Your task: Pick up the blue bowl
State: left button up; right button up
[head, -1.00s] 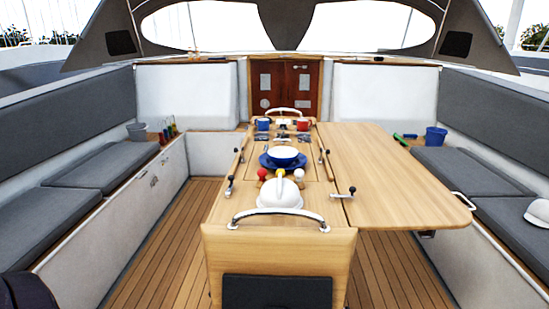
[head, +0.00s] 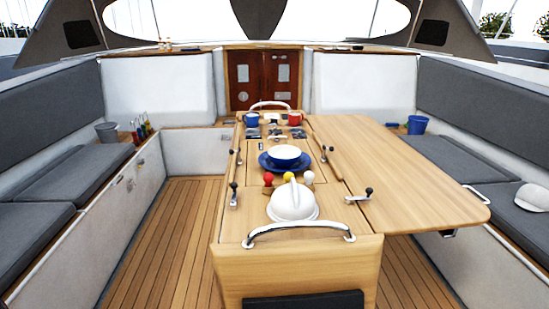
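The blue bowl (head: 284,157), with a white inside, sits on a blue plate (head: 266,162) in the middle of the wooden cockpit table (head: 400,175). It is upright and clear of any gripper. Neither of my grippers shows in the head view.
Blue (head: 252,120) and red (head: 295,119) mugs stand behind. A steel rail (head: 298,230) crosses the table's near end. Grey-cushioned benches flank both sides; the left floor (head: 175,240) is clear.

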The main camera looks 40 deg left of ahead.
aim_at(284, 156)
jog(key=j, duration=2.6)
